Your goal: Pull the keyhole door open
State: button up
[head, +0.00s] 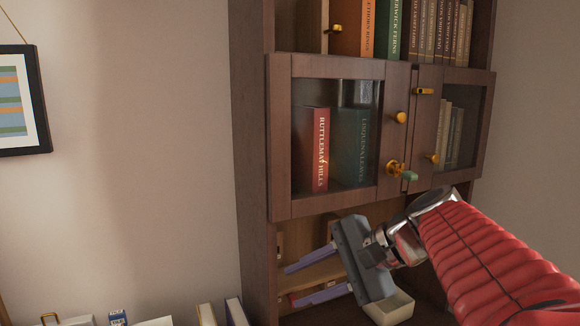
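The keyhole door (335,208) is the left, wood-framed glass door of the cabinet. It has a round brass knob (400,117) on its right side. Below the knob is a brass lock (393,167) with a green-headed key (410,176) sticking out. The door looks closed or nearly so, with a thin dark gap at its right edge. My gripper (289,286) is below the door, pointing left, in front of the lower open shelf. Its two purple-grey fingers are apart with nothing seen between them. It touches neither knob nor key.
The right glass door (480,130) has a knob (432,158) and a brass latch (424,91). Books stand behind the glass and on the shelf above. A pale box (390,308) is under my gripper. Books and small items stand at the lower left. A framed picture (22,100) hangs left.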

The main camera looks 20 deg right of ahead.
jog(key=w+d+r+m+t+h, duration=0.1)
jog(key=d+r+m+t, duration=0.35)
jog(key=d+r, duration=0.35)
jog(key=m+t+h, duration=0.5)
jog(key=m+t, duration=0.1)
jog(key=m, duration=0.6)
send_near(402, 120)
jog(key=s, duration=0.4)
jog(key=shift+s+d, duration=0.15)
jog(key=shift+s, duration=0.25)
jog(key=shift+w, duration=0.1)
jog(key=shift+w+a, duration=0.15)
jog(key=shift+w, duration=3.25)
jog(key=shift+w+a, duration=0.2)
jog(key=shift+w, duration=3.2)
grip_shut()
